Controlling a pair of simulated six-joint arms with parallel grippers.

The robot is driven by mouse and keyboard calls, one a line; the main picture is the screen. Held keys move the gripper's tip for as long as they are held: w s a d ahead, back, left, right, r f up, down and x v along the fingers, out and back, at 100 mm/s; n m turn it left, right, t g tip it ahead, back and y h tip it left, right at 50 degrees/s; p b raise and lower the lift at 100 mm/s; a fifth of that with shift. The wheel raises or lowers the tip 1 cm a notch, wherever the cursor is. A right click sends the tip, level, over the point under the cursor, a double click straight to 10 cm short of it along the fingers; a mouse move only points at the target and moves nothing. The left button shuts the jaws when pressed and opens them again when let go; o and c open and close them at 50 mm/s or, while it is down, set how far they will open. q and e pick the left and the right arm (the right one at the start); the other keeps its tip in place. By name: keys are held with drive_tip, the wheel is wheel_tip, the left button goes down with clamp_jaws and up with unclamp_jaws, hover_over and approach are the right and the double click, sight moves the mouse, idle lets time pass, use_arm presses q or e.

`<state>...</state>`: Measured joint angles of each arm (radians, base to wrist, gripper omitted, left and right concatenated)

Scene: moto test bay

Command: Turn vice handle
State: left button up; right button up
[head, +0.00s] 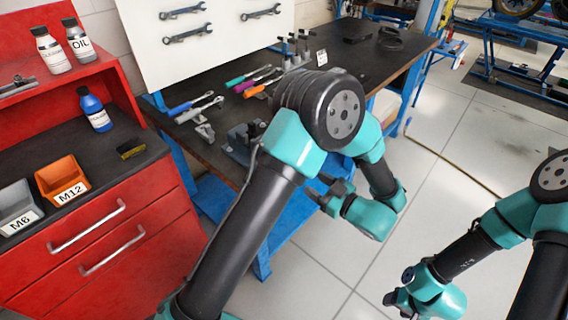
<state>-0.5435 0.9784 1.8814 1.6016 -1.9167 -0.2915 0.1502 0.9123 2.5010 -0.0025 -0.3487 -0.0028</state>
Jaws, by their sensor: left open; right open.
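A grey bench vice (240,146) sits at the near edge of the dark workbench, partly hidden behind my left arm. Its handle cannot be clearly made out. My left gripper (318,188) is open and empty, in front of the bench edge, to the right of the vice and lower in the picture. It points left and is apart from the vice. My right gripper (394,299) is open and empty over the floor at the lower right, far from the vice.
The workbench (349,62) holds coloured-handled tools (254,80) and several upright grey pieces. A red cabinet (100,225) at the left carries bottles, an orange M12 bin (62,181) and a grey M6 bin (17,207). The tiled floor at right is mostly clear.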

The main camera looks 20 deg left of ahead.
use_arm(q)
drive_tip(key=x, duration=1.2)
drive_tip(key=shift+w+a, duration=0.2)
drive_tip(key=shift+a, duration=0.15)
drive_tip(key=c, duration=0.9)
